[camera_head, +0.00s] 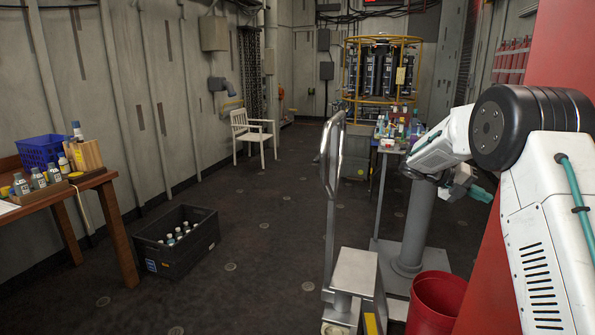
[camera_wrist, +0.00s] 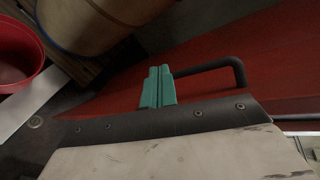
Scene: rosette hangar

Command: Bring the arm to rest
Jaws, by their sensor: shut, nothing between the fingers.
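My gripper (camera_wrist: 158,72) shows in the wrist view as two teal fingers pressed together, with nothing between them. It is over a dark edge and a pale, worn panel, with a red surface behind it. In the head view my white arm, with its black joint, reaches in from the right and bends back toward the middle. The teal gripper (camera_head: 481,194) is at its end, beside the grey post and left of the red panel. I cannot tell from these views whether the fingers touch anything.
A small table with bottles stands behind. A black crate (camera_head: 178,242) with bottles, a wooden table (camera_head: 62,196) and a white chair (camera_head: 252,136) are farther left. The middle floor is clear.

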